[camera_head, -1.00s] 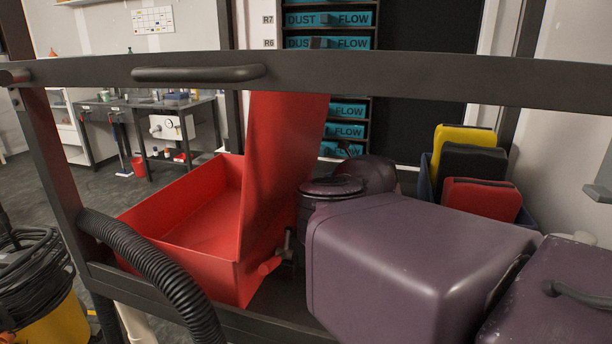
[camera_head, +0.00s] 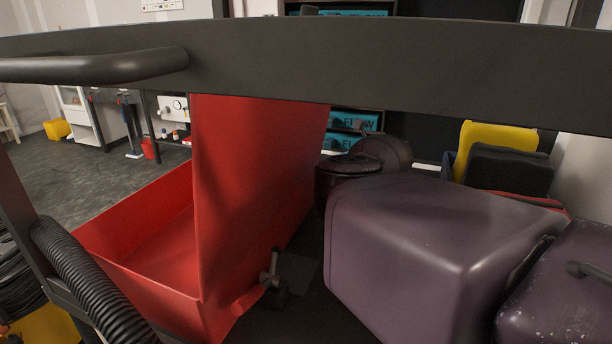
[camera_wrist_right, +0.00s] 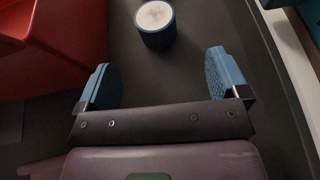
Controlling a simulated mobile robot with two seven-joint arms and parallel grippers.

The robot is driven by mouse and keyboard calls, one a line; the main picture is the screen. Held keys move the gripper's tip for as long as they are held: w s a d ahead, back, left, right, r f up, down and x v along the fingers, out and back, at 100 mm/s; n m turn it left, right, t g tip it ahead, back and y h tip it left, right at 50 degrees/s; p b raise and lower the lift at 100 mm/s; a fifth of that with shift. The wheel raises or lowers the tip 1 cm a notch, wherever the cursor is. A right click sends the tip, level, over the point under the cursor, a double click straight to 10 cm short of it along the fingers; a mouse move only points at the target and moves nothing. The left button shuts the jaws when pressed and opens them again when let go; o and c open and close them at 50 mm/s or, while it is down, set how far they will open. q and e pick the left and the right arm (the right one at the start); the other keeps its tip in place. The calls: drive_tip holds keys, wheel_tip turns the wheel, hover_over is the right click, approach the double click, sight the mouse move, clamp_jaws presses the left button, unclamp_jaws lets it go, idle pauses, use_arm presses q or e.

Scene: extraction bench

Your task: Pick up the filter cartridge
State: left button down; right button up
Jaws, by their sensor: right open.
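A short blue cylinder with a round whitish top (camera_wrist_right: 156,24), which looks like the filter cartridge, stands on a dark surface at the top middle of the right wrist view. My right gripper (camera_wrist_right: 160,72) is open, with its two blue finger pads spread wide apart. The cylinder is beyond the fingertips, roughly midway between them, and nothing is held. I cannot make out the cylinder in the head view. No left gripper shows in either view.
A red open bin (camera_head: 146,270) with a tall red panel (camera_head: 250,190) stands at left centre. A dark bar (camera_head: 400,68) crosses the head view in front. A black ribbed hose (camera_head: 85,285) hangs lower left. Yellow (camera_head: 490,140) and black (camera_head: 508,170) items stand at right.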

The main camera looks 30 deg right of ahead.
drive_tip(key=x, duration=0.4)
drive_tip(key=shift+s+a, duration=0.1)
drive_tip(key=shift+s, duration=0.1)
drive_tip(key=shift+b+x, duration=0.3)
drive_tip(key=shift+x, duration=0.45)
drive_tip(key=x, duration=0.3)
drive_tip(key=shift+a, duration=0.3)
drive_tip(key=shift+w+a+f+b, duration=0.15)
drive_tip(key=shift+w+a+b, duration=0.1)
drive_tip(key=shift+w+b, duration=0.2)
drive_tip(key=c, duration=1)
drive_tip(key=shift+c, duration=0.3)
